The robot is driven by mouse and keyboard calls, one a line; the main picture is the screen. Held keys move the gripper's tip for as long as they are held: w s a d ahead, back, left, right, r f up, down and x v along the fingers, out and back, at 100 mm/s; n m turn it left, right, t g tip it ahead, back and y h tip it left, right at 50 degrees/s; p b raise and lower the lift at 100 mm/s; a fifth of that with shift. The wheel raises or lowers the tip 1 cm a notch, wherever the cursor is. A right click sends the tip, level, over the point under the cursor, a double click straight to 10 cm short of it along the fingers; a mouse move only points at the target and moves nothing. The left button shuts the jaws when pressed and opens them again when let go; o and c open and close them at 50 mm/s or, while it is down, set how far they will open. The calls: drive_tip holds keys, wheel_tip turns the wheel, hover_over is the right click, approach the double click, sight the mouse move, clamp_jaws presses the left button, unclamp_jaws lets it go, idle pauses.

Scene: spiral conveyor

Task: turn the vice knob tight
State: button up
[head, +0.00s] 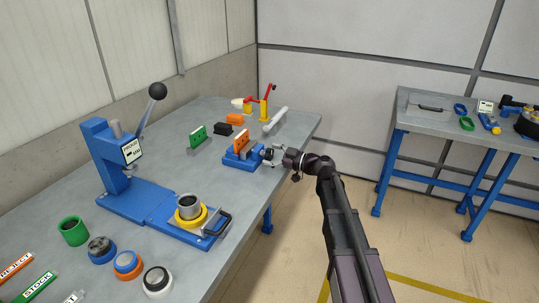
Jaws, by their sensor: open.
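The small blue vice (236,161) stands near the right edge of the grey workbench. An orange upright piece (241,143) sits in it. Its knob side faces right, toward my gripper (271,155). My gripper is open and comes in from the right, with its fingers at the knob end of the vice. The knob is small here and mostly hidden by the fingers. I cannot tell whether the fingers touch it.
A blue press (110,160) with a black-balled lever stands left on the bench (165,135). Green and orange blocks, a grey tube (276,119) and a red-yellow clamp (264,105) lie behind the vice. Several rings and cups are in front. Floor is free between the bench and a second table (455,122).

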drive_tip(key=shift+a, duration=0.15)
drive_tip(key=c, duration=1.2)
